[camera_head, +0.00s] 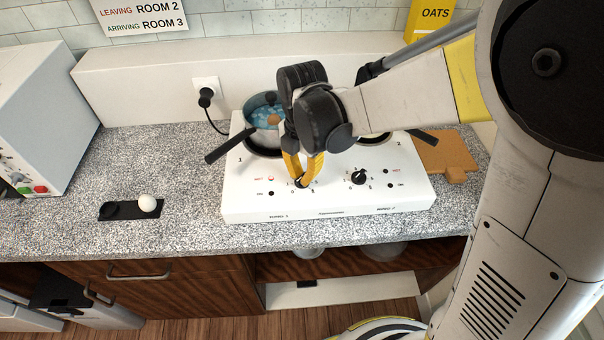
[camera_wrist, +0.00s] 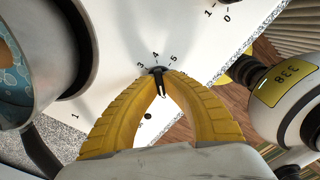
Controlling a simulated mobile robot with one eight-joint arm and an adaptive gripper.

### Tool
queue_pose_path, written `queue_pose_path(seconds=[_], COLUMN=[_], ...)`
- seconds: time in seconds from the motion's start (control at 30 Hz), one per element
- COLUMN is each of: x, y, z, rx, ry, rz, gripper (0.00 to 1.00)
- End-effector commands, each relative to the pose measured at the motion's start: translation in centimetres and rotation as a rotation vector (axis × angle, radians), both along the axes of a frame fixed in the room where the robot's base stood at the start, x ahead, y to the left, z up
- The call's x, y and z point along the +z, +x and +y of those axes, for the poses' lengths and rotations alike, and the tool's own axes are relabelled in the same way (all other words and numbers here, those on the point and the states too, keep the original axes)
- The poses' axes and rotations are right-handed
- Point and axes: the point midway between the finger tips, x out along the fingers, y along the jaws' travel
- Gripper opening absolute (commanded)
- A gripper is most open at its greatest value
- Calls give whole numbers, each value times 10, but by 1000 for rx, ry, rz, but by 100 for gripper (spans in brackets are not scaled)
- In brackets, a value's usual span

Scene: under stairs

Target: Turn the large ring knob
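A white two-ring hotplate (camera_head: 330,205) stands on the counter, with black knobs on its sloping front. The left knob (camera_wrist: 157,70) sits by the ring 1 label, with numbers around it. My gripper (camera_head: 302,182) reaches down to this knob. In the wrist view its yellow fingers (camera_wrist: 160,76) meet at the knob, one on each side, and look closed on it. The fingers hide most of the knob in the head view. The right knob (camera_head: 359,177), by the ring 2 label, stands free. I cannot read which ring is the large one.
A pot (camera_head: 262,113) with blue contents stands on the left ring, its black handle pointing left. Another pan's handle (camera_head: 424,136) sticks out right. An egg (camera_head: 147,203) lies on a black holder on the counter. A brown board (camera_head: 445,153) lies right of the hotplate.

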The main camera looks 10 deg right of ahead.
Motion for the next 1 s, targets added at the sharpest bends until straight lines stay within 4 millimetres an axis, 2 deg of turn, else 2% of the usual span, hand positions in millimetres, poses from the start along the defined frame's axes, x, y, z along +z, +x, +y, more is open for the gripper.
queue_pose_path(seconds=[0.37, 0.4, 0.47, 0.8, 0.87, 1.0], x=[0, 0, 0, 2, 8, 32], y=[0, 0, 0, 0, 0, -1], z=[0, 0, 0, 0, 0, 0], rx=[5, 5, 5, 4, 4, 4], ry=[0, 0, 0, 0, 0, 0], rz=[0, 0, 0, 0, 0, 0], gripper=[0, 15, 32, 32, 32, 32])
